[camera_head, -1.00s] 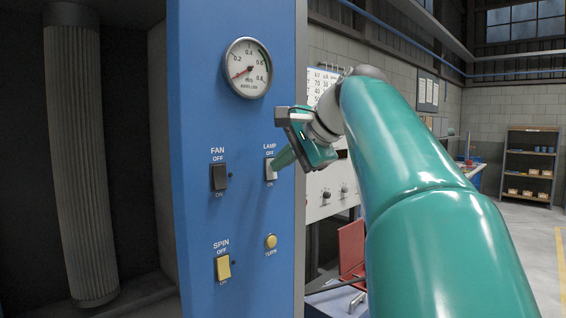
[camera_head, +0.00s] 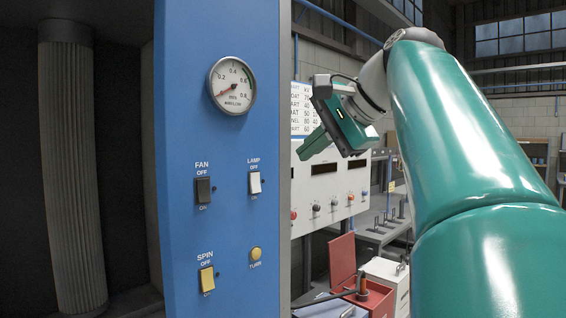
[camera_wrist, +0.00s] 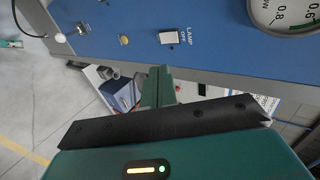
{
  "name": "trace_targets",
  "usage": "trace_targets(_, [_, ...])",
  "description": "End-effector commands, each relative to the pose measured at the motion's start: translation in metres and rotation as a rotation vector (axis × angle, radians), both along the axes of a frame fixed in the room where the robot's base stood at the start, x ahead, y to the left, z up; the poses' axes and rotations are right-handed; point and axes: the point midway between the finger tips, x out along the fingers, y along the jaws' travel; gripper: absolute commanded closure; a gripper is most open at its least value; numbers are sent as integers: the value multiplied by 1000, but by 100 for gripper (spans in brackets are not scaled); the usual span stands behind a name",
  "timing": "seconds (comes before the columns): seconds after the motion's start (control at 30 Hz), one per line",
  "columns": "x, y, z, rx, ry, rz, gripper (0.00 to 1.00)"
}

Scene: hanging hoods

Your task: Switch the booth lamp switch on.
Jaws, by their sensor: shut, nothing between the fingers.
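The lamp switch (camera_head: 255,183) is a white rocker on the blue panel, with LAMP and OFF printed above it. It also shows in the wrist view (camera_wrist: 169,37) near the top middle. I cannot tell which end of the rocker is pressed in. A small dot beside it looks dark. My gripper (camera_head: 303,155) is shut and empty, to the right of the panel's edge and apart from the switch. In the wrist view its fingers (camera_wrist: 158,75) point toward the panel, below the switch in the picture.
The panel also carries a black fan switch (camera_head: 203,190), a yellow spin switch (camera_head: 207,280), a yellow round button (camera_head: 256,253) and a gauge (camera_head: 232,85). A red box (camera_head: 365,295) and a bench with a white instrument panel (camera_head: 330,190) stand behind on the right.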

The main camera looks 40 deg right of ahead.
Motion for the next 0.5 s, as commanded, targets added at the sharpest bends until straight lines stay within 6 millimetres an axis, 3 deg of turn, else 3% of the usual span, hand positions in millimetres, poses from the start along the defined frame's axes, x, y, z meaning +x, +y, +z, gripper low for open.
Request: trace_targets(0.5, [-7,-1,4,1,2,0,100])
